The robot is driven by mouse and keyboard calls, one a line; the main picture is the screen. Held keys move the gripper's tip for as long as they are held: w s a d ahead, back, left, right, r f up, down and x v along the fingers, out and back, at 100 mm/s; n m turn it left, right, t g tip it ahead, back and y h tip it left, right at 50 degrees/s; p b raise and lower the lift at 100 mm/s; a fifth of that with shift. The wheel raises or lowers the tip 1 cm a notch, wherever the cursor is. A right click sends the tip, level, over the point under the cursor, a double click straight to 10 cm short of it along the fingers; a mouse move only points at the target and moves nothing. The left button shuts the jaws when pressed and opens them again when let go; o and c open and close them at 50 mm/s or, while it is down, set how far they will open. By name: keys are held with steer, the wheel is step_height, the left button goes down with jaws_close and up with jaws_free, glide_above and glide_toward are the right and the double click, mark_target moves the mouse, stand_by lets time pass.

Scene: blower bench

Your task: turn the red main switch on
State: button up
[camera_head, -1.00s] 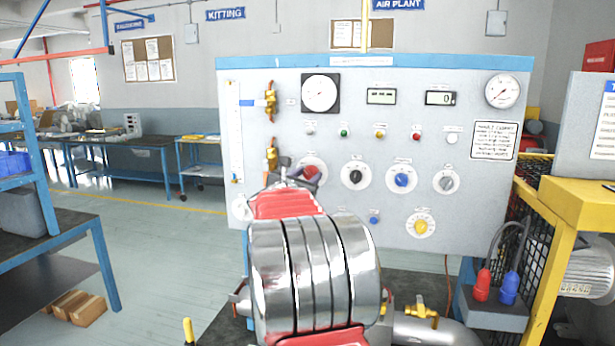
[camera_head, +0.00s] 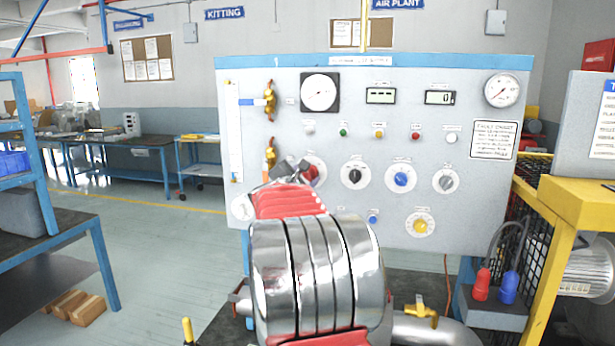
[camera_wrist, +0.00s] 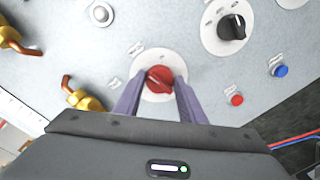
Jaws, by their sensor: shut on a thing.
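The red main switch (camera_wrist: 159,79) is a red rotary knob on a round white dial plate on the grey panel. In the wrist view my gripper (camera_wrist: 158,88) has one purple finger on each side of the red knob and is shut on it. The knob's grip bar looks tilted in the picture; the dial lettering is too small to read. In the head view the red switch (camera_head: 312,172) shows only partly, at the panel's left. My arm and gripper (camera_head: 288,170) cover the rest.
To the switch's right are a black knob (camera_head: 354,175), a blue knob (camera_head: 401,179) and a grey knob (camera_head: 445,183). A yellow knob (camera_head: 421,226) sits lower. Brass valves (camera_head: 270,100) are at the panel's left. A small red button (camera_wrist: 237,100) and a blue button (camera_wrist: 281,71) are near my gripper.

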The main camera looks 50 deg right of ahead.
steer(key=m, duration=0.6)
steer(key=shift+s+y, duration=0.1)
steer(key=shift+y, duration=0.2)
steer(key=m, duration=0.2)
steer(key=m+t, duration=0.1)
steer(key=m, duration=0.1)
steer(key=shift+d+f+m, duration=0.1)
steer(key=shift+f+m, duration=0.1)
steer(key=shift+m, duration=0.1)
steer(key=shift+s, duration=0.1)
steer(key=o, duration=1)
steer(key=shift+r, duration=0.1)
steer(key=shift+a, duration=0.25)
steer(key=v, duration=1.3)
steer(key=shift+s+a, duration=0.1)
steer(key=shift+s, duration=0.1)
